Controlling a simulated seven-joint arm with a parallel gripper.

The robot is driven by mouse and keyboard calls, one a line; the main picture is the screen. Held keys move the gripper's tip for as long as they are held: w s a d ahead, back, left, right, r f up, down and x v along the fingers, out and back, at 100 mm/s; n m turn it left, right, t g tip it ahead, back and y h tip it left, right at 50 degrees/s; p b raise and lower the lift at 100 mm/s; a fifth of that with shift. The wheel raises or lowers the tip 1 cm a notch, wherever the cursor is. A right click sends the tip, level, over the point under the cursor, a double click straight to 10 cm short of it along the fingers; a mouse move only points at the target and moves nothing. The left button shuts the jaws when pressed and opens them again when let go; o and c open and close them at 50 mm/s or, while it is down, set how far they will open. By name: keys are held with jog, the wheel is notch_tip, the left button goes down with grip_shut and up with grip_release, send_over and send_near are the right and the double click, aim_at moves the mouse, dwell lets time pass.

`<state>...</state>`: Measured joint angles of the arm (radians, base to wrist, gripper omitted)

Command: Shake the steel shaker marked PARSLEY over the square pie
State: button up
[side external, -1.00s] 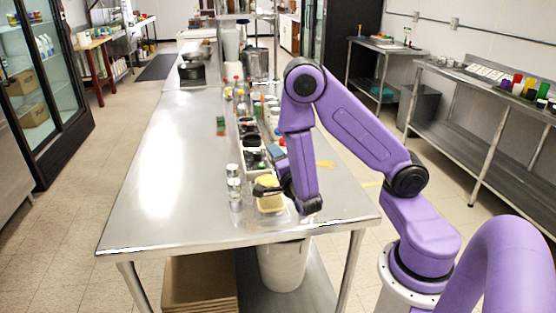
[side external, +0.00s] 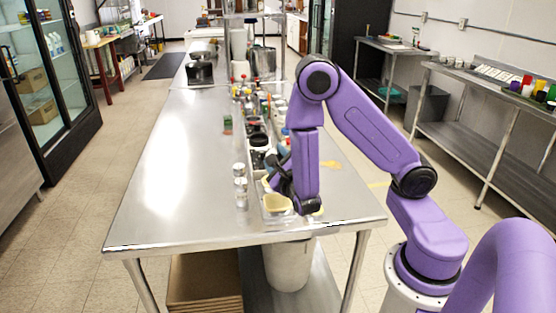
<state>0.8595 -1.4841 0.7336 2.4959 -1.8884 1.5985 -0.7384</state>
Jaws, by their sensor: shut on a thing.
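My gripper (side external: 279,182) is dark and sits low over the near right part of the steel table, partly hidden by my purple forearm. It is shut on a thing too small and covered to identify. A pale yellow square pie (side external: 276,204) lies just below and in front of it, apparently in a shallow clear tray. Two small steel-topped shakers stand upright left of the gripper: one farther (side external: 239,170) and one nearer (side external: 241,192). Their labels cannot be read, so I cannot tell which is PARSLEY.
A row of bins, bottles and jars (side external: 254,120) runs back along the table. A small green and orange box (side external: 227,125) stands left of it. The steel table (side external: 165,190) is clear on the left. A dark pot (side external: 199,72) stands at the far end.

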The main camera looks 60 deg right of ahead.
jog(key=m, duration=0.2)
jog(key=r+m, duration=0.1)
jog(key=m, duration=0.3)
jog(key=r+m, duration=0.1)
jog(key=m, duration=0.2)
dwell(0.5)
